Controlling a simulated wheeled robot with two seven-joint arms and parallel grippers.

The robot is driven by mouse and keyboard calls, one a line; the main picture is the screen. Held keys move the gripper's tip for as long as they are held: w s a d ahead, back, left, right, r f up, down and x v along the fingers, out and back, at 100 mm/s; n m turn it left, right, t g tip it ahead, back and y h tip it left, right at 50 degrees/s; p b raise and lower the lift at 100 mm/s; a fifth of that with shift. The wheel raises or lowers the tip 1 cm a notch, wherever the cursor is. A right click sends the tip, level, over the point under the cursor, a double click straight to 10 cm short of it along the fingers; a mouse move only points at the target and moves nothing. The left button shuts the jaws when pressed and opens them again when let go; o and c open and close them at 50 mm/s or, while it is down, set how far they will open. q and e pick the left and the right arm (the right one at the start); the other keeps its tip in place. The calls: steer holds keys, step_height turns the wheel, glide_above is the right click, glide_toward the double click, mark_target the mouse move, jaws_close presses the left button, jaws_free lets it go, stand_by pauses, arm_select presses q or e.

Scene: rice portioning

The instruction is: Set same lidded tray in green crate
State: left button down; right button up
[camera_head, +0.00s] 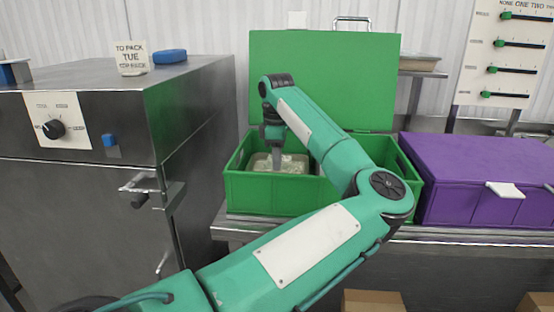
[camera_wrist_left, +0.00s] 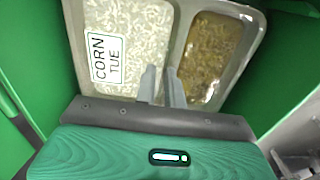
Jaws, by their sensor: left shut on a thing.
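The green crate (camera_head: 262,198) stands open on a metal bench, its green lid (camera_head: 325,70) raised behind it. My left gripper (camera_head: 276,168) reaches down into the crate's left part. The lidded tray (camera_head: 296,164) is inside the crate walls there, mostly hidden by the arm and the front wall. In the left wrist view the tray (camera_wrist_left: 182,38) has two compartments, one with pale rice and one with brown food, and a label reading CORN TUE (camera_wrist_left: 106,58). My left gripper (camera_wrist_left: 164,90) is shut on the tray at its middle divider. Whether the tray touches the crate floor is unclear.
A closed purple crate (camera_head: 470,180) stands right of the green one. A steel cabinet (camera_head: 80,190) with a knob and a TO PACK TUE sign (camera_head: 131,57) is at left. A slider board (camera_head: 503,50) hangs at upper right. Cardboard boxes (camera_head: 372,302) sit below the bench.

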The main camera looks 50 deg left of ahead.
arm_select(q)
steer(key=shift+f, duration=0.15)
stand_by(0.5)
steer(key=c, duration=0.9)
jaws_free()
steer(key=shift+r+p, duration=1.85)
steer(key=shift+r, duration=2.2)
